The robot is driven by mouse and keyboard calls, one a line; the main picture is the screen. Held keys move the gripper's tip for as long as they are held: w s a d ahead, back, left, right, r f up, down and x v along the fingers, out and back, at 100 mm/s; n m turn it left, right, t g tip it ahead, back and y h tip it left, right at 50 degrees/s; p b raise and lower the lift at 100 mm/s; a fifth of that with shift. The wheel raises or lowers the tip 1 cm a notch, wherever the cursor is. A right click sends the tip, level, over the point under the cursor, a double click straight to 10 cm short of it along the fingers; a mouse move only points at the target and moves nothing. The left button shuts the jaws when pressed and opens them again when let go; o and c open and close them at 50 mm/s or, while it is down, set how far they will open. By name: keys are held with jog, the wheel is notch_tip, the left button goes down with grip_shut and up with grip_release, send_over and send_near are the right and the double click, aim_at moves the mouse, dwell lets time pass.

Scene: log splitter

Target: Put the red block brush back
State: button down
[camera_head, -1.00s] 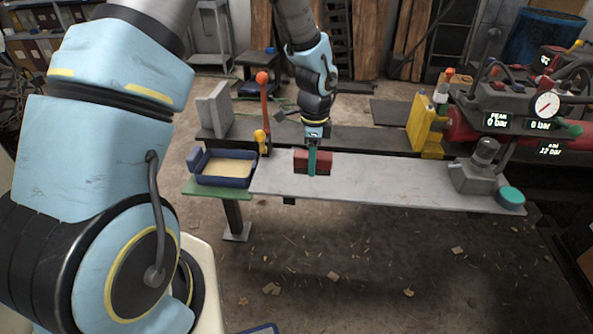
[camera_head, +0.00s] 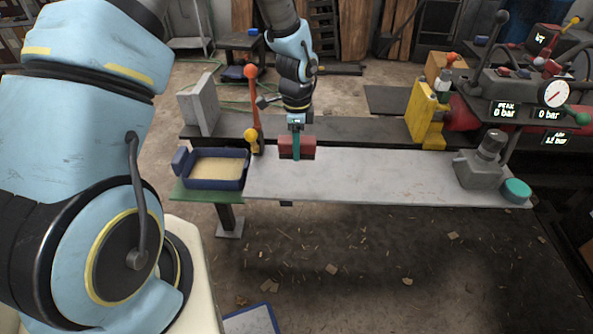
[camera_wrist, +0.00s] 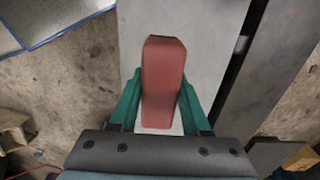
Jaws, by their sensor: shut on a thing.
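The red block brush (camera_head: 306,147) is held in my gripper (camera_head: 296,150), over the left part of the pale bench plate. In the wrist view the red brush (camera_wrist: 163,75) sits between the two teal fingers of my gripper (camera_wrist: 160,105), which are shut on its sides. The pale plate (camera_wrist: 210,40) shows beneath it. How high the brush is above the plate I cannot tell, and its underside is hidden. A blue tray (camera_head: 214,184) with a tan filling stands to the left of the brush, on a green board.
An orange-red lever (camera_head: 253,95) and a yellow knob (camera_head: 251,137) stand just left of my gripper. A grey upright plate (camera_head: 199,104) is behind the tray. A yellow wedge (camera_head: 424,112) and a grey pump block (camera_head: 483,165) with a teal cap (camera_head: 516,190) stand right. The plate's middle is clear.

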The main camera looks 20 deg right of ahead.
jog(key=p, duration=0.2)
send_over(297, 177)
notch_tip(297, 177, down, 7)
jog(key=shift+f, duration=0.3)
jog(key=shift+f+b, duration=0.3)
jog(key=shift+f, duration=0.1)
jog(key=shift+f, duration=0.15)
jog(key=shift+c, duration=1.8)
grip_release()
